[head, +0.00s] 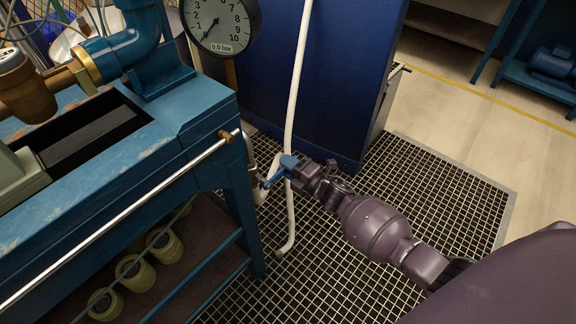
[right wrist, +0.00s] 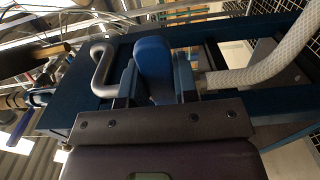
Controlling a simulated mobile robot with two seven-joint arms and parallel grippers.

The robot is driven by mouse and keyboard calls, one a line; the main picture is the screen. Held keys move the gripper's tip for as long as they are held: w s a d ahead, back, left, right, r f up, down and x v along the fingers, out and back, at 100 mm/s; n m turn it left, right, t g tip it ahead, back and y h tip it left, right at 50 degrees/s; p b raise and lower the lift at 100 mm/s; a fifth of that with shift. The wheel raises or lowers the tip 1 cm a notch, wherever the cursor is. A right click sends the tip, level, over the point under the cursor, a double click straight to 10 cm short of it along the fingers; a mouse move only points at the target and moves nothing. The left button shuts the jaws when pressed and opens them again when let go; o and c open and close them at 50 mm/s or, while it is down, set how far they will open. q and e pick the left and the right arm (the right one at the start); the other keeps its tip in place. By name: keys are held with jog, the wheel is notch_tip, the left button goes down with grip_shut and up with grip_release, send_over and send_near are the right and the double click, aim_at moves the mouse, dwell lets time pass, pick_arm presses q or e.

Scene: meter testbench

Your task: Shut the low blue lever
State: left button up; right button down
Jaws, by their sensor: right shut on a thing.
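The low blue lever (head: 273,179) shows in the head view beside the right end of the blue bench, low over the grated floor. My right gripper (head: 291,166) is at it, its arm reaching in from the right. In the right wrist view the rounded blue lever (right wrist: 153,62) stands between the two fingers of my right gripper (right wrist: 154,88), which are shut on it. The valve body behind the lever is mostly hidden. My left gripper is not in view.
The blue bench (head: 190,150) has a metal rail along its edge. A pressure gauge (head: 218,24) stands above. The grated floor (head: 440,190) is open at right.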

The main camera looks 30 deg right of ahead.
jog(key=c, duration=0.9)
grip_release()
pick_arm(q)
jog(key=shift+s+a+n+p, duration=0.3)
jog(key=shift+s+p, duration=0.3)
jog(key=shift+p, duration=0.3)
pick_arm(e)
jog(key=v, duration=1.1)
jog(key=shift+r, duration=0.1)
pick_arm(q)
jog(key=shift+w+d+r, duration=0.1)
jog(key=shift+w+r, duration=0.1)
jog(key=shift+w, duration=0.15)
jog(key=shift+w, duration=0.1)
